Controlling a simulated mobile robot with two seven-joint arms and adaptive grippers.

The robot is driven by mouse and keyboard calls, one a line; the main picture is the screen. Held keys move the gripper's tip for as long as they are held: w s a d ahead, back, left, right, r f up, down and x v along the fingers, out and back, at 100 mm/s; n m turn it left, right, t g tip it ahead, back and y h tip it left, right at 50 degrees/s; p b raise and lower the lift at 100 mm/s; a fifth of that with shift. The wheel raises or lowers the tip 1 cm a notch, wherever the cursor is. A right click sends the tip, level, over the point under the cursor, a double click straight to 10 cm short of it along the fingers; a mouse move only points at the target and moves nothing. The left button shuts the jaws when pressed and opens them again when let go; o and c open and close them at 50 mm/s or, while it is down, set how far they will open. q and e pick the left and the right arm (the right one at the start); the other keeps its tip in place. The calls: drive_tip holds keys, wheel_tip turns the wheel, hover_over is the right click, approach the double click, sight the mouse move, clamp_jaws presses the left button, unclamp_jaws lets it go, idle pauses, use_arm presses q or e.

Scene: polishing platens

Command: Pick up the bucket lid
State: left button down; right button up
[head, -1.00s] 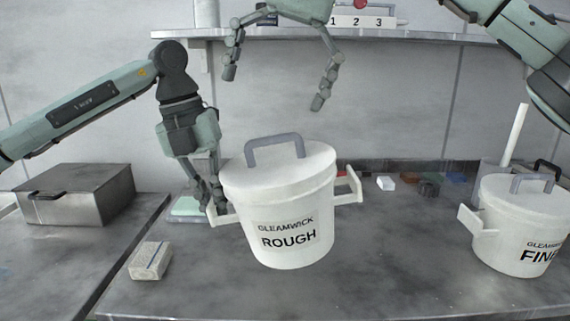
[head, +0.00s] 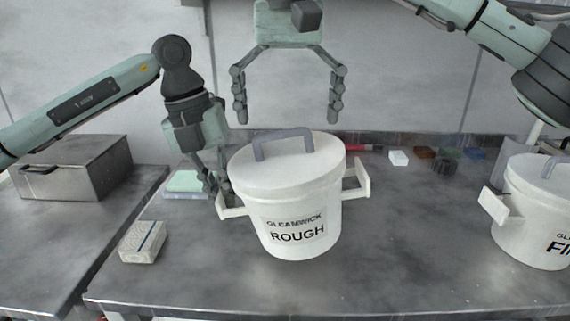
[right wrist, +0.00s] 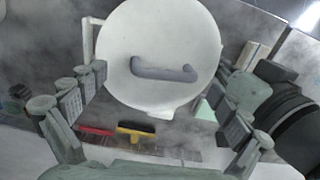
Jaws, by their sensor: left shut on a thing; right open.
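A white bucket (head: 294,220) labelled "GLEAMWICK ROUGH" stands upright on the grey bench. Its white lid (head: 310,168) is seated on top, with a grey arched handle (head: 283,144). The lid (right wrist: 160,85) and its handle (right wrist: 163,73) also show in the right wrist view. My left gripper (head: 218,194) is shut on the bucket's left side handle (head: 233,212). My right gripper (head: 288,118) is open and empty, pointing down above and behind the lid, with its fingers spread. In the right wrist view, the lid lies ahead of my right gripper's (right wrist: 158,130) spread fingers, apart from them.
A second white bucket (head: 530,222), labelled partly "FI", stands at the right edge. A light block (head: 142,242) lies at the front left. A metal box (head: 75,170) stands on the left bench. Small blocks (head: 398,158) lie along the back. The bench front is clear.

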sight(287, 154)
use_arm(q)
drive_tip(key=shift+d+r, duration=0.1)
drive_tip(key=shift+r, duration=0.1)
use_arm(e)
wheel_tip(287, 154, down, 5)
drive_tip(key=shift+w+f, duration=0.1)
use_arm(q)
drive_tip(key=shift+d+r, duration=0.1)
use_arm(e)
drive_tip(key=c, duration=1.3)
